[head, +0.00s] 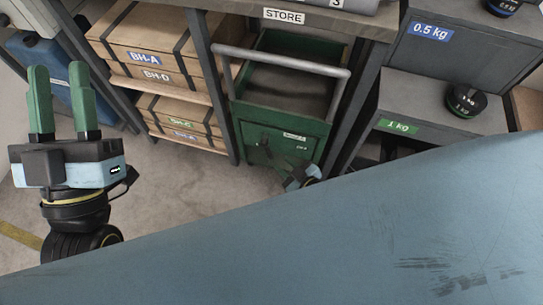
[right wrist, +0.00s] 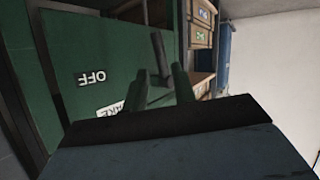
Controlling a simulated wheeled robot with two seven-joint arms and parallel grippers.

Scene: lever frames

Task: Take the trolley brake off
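The green trolley (head: 283,142) with a grey push handle (head: 282,61) stands in the bay under the STORE sign. Its green panel (right wrist: 62,45) fills the left of the right wrist view, with an OFF label (right wrist: 91,78) and a partly hidden BRAKE label (right wrist: 118,108). A dark lever (right wrist: 158,48) stands out beyond and between the fingertips of my right gripper (right wrist: 160,78). Those fingers are apart; I cannot tell whether they touch the lever. In the head view my right gripper is small, low at the trolley's front. My left gripper (head: 61,75) is raised, open and empty.
Wooden crates (head: 151,47) fill the shelves left of the trolley. A grey weight shelf (head: 440,97) with dark weights (head: 465,100) stands at the right. Dark shelf posts (head: 221,90) flank the trolley. A blue box (head: 50,68) stands at the far left. Floor in front is clear.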

